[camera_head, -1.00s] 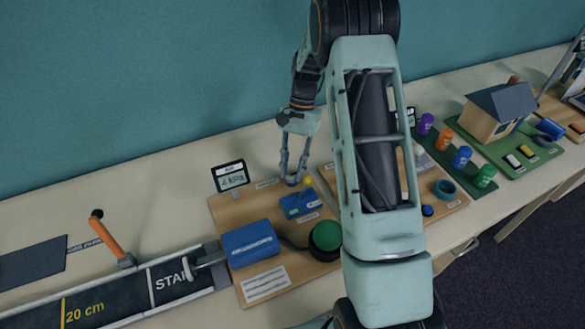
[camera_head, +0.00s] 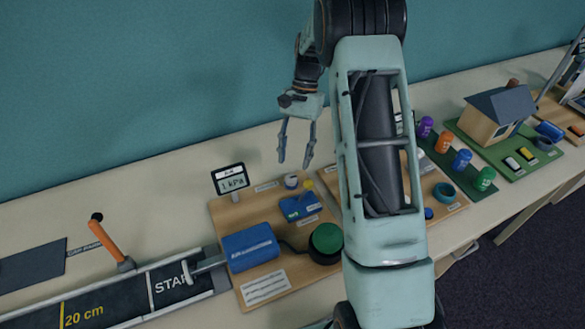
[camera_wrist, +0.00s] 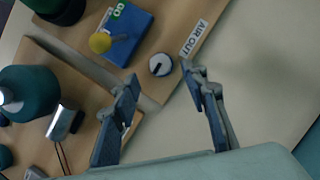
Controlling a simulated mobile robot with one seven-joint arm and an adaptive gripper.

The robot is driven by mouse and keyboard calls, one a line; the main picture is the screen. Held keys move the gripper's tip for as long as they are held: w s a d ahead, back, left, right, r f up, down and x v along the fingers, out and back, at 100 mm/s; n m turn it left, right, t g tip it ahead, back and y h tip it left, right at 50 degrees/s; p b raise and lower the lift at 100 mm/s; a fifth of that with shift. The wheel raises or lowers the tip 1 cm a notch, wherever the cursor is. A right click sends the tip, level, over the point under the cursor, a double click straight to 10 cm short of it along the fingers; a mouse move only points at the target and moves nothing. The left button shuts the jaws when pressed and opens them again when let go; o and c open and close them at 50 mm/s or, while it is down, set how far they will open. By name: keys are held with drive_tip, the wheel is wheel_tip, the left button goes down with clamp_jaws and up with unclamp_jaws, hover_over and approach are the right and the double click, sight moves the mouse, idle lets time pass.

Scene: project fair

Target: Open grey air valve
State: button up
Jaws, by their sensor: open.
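The grey air valve (camera_wrist: 161,65) is a small round light knob with a dark pointer line, on the wooden board beside an "AIR OUT" label (camera_wrist: 194,39). In the head view the valve (camera_head: 291,181) stands behind the blue block with the yellow knob. The pointer line runs diagonally in the wrist view, not along the label. My gripper (camera_head: 295,163) is open and empty, raised above and behind the valve. In the wrist view my gripper (camera_wrist: 159,74) has its fingers spread, with the knob seen beyond and between the tips.
A small display (camera_head: 230,179) reads about 1 kPa. A blue box (camera_head: 250,246), green button (camera_head: 327,238) and blue block with a yellow knob (camera_head: 300,206) crowd the board. Bare table (camera_wrist: 262,75) lies beyond the label.

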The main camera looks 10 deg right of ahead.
drive_tip(key=v, duration=0.7)
drive_tip(key=shift+w, duration=0.1)
